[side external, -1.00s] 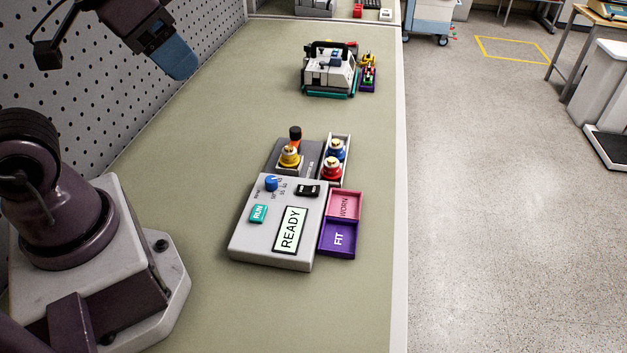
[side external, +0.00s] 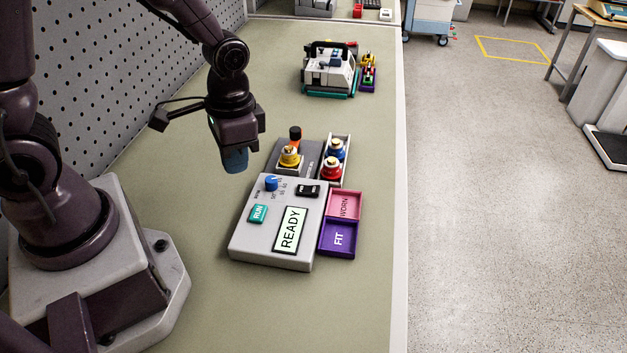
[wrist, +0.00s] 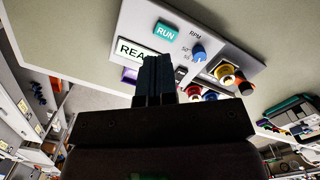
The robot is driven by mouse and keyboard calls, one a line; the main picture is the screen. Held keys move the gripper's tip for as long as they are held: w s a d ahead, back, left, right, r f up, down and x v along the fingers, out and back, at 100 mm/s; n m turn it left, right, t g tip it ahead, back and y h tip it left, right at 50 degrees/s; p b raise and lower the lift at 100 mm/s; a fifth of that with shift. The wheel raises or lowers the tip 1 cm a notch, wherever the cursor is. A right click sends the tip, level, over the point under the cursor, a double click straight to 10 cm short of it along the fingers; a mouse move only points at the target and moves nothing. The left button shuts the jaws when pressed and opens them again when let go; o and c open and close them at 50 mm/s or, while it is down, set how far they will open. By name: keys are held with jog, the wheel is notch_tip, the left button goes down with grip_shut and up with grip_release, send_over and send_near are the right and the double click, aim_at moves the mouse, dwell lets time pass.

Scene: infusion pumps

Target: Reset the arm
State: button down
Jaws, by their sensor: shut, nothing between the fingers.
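My gripper (side external: 235,160) is shut and empty, hanging over the bench just left of the grey pump console in the side view. In the wrist view my gripper (wrist: 156,62) shows its fingers together, in front of the console. The console (side external: 240,245) has a green RUN button (side external: 258,213), a blue knob (side external: 271,183), a black switch (side external: 308,190) and a screen (side external: 290,231) reading READY. The RUN button (wrist: 166,31) and knob (wrist: 198,52) also show in the wrist view. The fingers hide part of the console there.
A yellow-topped piece (side external: 290,157) stands on the plate behind the console. Blue (side external: 337,149) and red (side external: 332,169) ones sit in a tray beside it. WORN (side external: 344,206) and FIT (side external: 338,238) bins lie right. A white machine (side external: 328,70) stands farther back. The bench's left front is clear.

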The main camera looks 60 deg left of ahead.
aim_at(258, 212)
jog(key=shift+m+t, duration=0.5)
jog(key=shift+m, duration=0.2)
jog(key=shift+w+f, duration=0.4)
jog(key=shift+f, duration=1.2)
jog(key=shift+w+f, duration=0.4)
jog(key=shift+f, duration=1.15)
jog(key=shift+w+f, duration=0.4)
jog(key=shift+f, duration=1.2)
jog(key=shift+f, duration=1.25)
notch_tip(258, 212, up, 8)
